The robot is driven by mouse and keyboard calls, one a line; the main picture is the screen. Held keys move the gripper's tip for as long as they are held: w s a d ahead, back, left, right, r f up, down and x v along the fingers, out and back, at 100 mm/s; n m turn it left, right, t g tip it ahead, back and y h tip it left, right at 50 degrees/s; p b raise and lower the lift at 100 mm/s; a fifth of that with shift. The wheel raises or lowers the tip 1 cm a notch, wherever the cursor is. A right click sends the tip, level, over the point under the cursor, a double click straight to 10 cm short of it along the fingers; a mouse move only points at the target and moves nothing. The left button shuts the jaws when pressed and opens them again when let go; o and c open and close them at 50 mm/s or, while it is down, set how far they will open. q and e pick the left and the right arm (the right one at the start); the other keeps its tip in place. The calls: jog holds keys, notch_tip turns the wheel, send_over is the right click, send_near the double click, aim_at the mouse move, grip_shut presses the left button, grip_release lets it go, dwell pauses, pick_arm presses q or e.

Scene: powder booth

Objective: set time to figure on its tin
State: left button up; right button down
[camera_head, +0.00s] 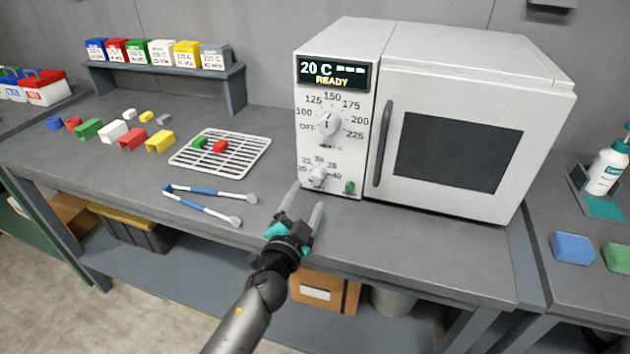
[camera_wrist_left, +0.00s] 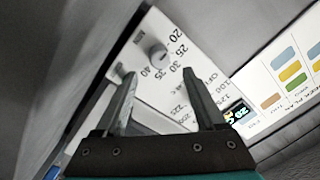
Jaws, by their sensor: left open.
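The white oven (camera_head: 465,60) has a time dial (camera_head: 317,176) low on its front panel, with figures around it from the twenties to 40. The time dial also shows in the left wrist view (camera_wrist_left: 158,55), beyond my fingertips. A larger temperature dial (camera_head: 328,123) sits above it, its pointer roughly upward. The display (camera_head: 332,72) reads 20 C, dashes and READY. Colored tins (camera_head: 137,51) stand on a small shelf at the back left; their printed figures are too small to read surely. My left gripper (camera_head: 309,197) is open and empty, just in front of and below the time dial.
A green button (camera_head: 350,187) is right of the time dial. A wire rack (camera_head: 245,158) holds a green and a red piece. Blue-handled tongs (camera_head: 208,193) lie in front of it, left of my gripper. Several colored parts (camera_head: 113,131) lie further left. The oven door (camera_head: 455,150) is shut.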

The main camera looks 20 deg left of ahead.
aim_at(315, 181)
pick_arm(q)
jog(key=shift+w+b, duration=0.4)
jog(key=shift+w, duration=3.05)
grip_shut()
